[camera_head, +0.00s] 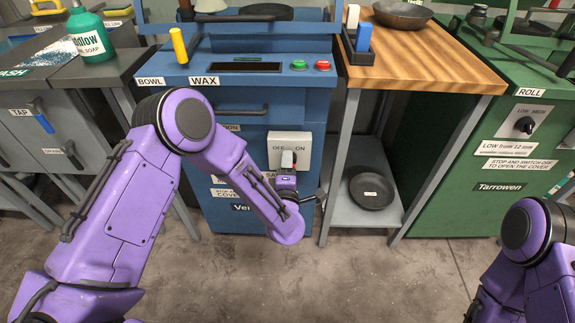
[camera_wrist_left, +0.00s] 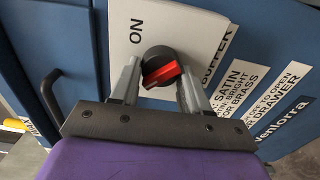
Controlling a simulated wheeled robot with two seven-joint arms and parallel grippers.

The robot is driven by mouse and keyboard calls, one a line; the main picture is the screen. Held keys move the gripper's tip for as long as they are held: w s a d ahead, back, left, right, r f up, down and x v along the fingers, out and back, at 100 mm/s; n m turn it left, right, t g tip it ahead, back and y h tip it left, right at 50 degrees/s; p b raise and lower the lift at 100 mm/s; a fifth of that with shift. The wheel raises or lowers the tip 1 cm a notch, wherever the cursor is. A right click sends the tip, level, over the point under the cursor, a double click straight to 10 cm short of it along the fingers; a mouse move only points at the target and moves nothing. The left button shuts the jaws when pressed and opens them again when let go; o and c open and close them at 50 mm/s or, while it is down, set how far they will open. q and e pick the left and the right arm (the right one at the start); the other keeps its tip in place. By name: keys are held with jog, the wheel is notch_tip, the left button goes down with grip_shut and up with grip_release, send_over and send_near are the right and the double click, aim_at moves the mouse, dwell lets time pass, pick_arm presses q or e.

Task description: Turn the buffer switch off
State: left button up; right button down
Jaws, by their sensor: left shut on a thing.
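The buffer switch is a black round knob with a red pointer bar, seen in the left wrist view (camera_wrist_left: 162,70). It sits on a white plate (camera_head: 303,141) on the front of the blue machine. The plate reads OFF on the left, partly covered, and ON on the right. My left gripper (camera_head: 288,159) is at the plate, its two fingers on either side of the knob and shut on it. In the head view the gripper hides most of the knob. Which label the pointer faces is hard to tell. My right gripper is out of the picture.
A drawer handle (camera_head: 232,109) runs across the blue machine (camera_head: 300,95) above the plate. At right stand a wooden-topped bench (camera_head: 430,60) with a dark bowl (camera_head: 372,190) on its lower shelf, and a green machine (camera_head: 450,180). The floor in front is clear.

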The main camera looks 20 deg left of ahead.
pick_arm(q)
jog(key=o, duration=1)
jog(key=shift+o, duration=0.2)
jog(key=v, duration=1)
jog(key=shift+s+p, duration=0.3)
